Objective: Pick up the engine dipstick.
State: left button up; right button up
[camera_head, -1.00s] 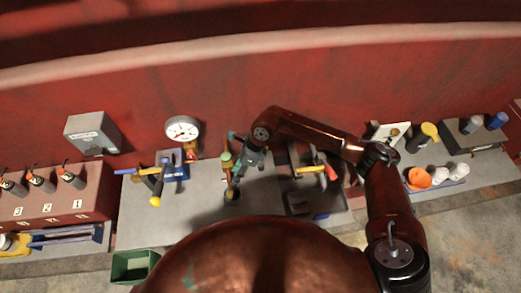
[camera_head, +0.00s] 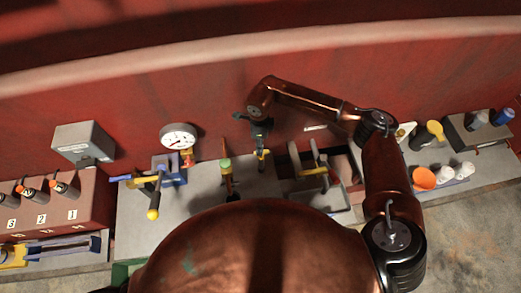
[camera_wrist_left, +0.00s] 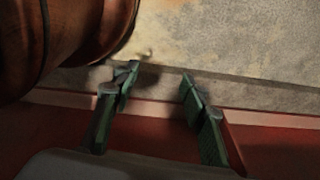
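My right gripper (camera_head: 261,143) hangs over the bench in the head view, its fingers pointing down. A slim piece with a yellow part (camera_head: 262,156) shows directly below the fingers; it may be the dipstick, but it is too small to tell. Whether the fingers are shut on it is unclear. A brown upright piece with a green top (camera_head: 226,166) and a yellow part stands just left of the gripper. My left gripper (camera_wrist_left: 158,85) is open and empty in the left wrist view, fingers well apart, and is outside the head view.
A round gauge (camera_head: 179,137) and a yellow-tipped lever (camera_head: 153,200) stand left on the grey bench (camera_head: 195,200). A dark tray with a yellow-handled fixture (camera_head: 315,171) is right. Farther right are an orange cup (camera_head: 424,178) and white cups. A red wall runs behind.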

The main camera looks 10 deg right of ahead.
aim_at(261, 160)
jog(key=f, duration=0.1)
jog(key=f+p, duration=0.1)
jog(key=s+f+p, duration=0.1)
jog(key=shift+d+f, duration=0.35)
jog(key=shift+d, duration=0.05)
notch_tip(261, 160, down, 2)
jog(key=shift+w+f+p, duration=0.1)
jog(key=shift+f+p, duration=0.05)
jog(key=shift+p, duration=0.2)
jog(key=shift+f, duration=0.2)
jog(key=shift+c, duration=1.1)
jog(key=c, duration=0.5)
grip_shut()
pick_arm(q)
jog(key=s+r, duration=0.2)
jog(key=shift+s+a+r, duration=0.1)
jog(key=shift+s+r, duration=0.2)
jog(key=shift+r, duration=0.1)
jog(key=shift+w, duration=0.15)
